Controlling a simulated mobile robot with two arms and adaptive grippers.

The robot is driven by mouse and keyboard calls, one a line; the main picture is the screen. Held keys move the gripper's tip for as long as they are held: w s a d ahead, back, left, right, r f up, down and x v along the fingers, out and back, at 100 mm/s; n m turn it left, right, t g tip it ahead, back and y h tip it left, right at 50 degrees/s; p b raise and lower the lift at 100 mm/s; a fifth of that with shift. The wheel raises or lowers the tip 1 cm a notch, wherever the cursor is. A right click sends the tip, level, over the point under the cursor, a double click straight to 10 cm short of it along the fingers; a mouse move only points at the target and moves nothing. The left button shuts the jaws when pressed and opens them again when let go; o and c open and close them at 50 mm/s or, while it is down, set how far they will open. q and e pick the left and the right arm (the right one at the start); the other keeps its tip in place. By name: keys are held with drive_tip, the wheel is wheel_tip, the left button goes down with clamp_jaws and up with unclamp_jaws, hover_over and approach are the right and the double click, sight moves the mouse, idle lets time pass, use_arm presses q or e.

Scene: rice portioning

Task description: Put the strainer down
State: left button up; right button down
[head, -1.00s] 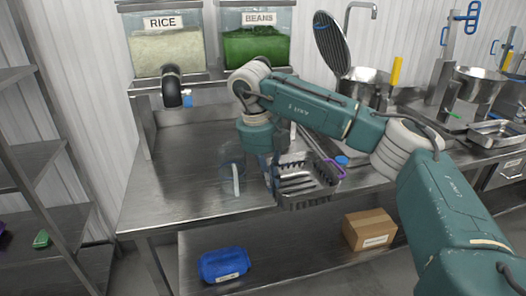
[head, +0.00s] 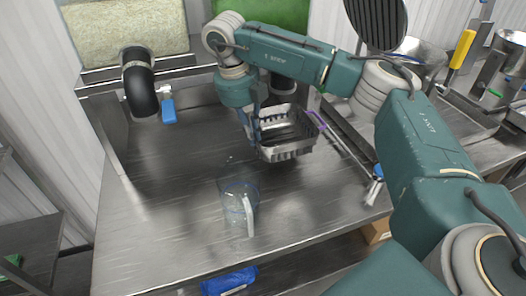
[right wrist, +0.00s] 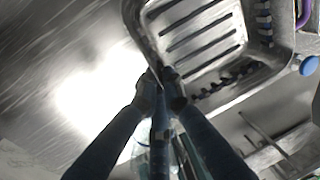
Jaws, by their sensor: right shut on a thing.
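The strainer, a slotted rectangular metal basket (head: 288,151), is over the steel counter (head: 165,215), behind and right of a clear jug. It also fills the upper part of the right wrist view (right wrist: 205,40). My right gripper (head: 254,137) is at the basket's left side and is shut on it. In the right wrist view its fingertips (right wrist: 160,88) meet at the basket's corner. The basket is roughly level; I cannot tell whether its bottom touches the counter. My left gripper is not in view.
The clear jug (head: 238,207) stands near the front of the counter. A purple handle (head: 318,121) is beside the basket. The counter's left part is clear.

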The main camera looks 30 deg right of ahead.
wheel_tip(320, 180, down, 8)
drive_tip(key=shift+s+r+p, duration=0.1)
drive_tip(key=shift+p, duration=0.8)
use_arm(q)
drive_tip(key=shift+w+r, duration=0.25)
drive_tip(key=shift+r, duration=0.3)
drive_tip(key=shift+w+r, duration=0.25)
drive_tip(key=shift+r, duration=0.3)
use_arm(e)
drive_tip(key=c, duration=1.9)
unclamp_jaws()
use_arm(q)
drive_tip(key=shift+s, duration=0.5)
